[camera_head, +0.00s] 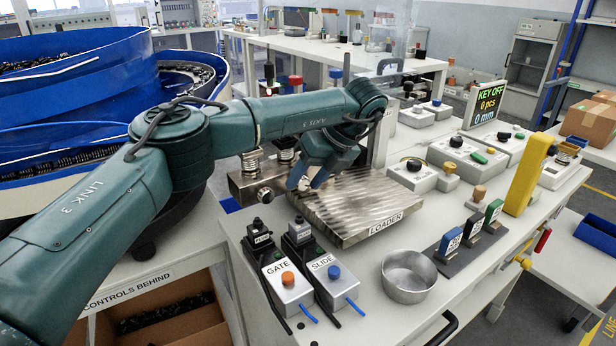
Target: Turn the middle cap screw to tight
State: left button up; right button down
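The steel loader block (243,187) stands at the left end of the ribbed plate marked LOADER (350,205). On the block I see a knurled cap screw (250,163) at the left and another cap screw (286,150) to its right, partly covered by my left arm. Any further cap screw is hidden behind my wrist, so I cannot confirm which is the middle one. My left gripper (308,182) points down over the left part of the ribbed plate, just right of the block. Its two fingers are apart with nothing seen between them. My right gripper is not in view.
The GATE box (288,288) and SLIDE box (333,280) stand in front of the plate. A metal bowl (408,277) is at front right. A display (484,104) reads KEY OFF, 0 pcs, 0 mm. A blue bowl feeder (80,95) is behind my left arm.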

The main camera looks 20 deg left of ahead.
pick_arm(q)
jog(key=p+v, duration=0.2)
jog(key=v, duration=1.1)
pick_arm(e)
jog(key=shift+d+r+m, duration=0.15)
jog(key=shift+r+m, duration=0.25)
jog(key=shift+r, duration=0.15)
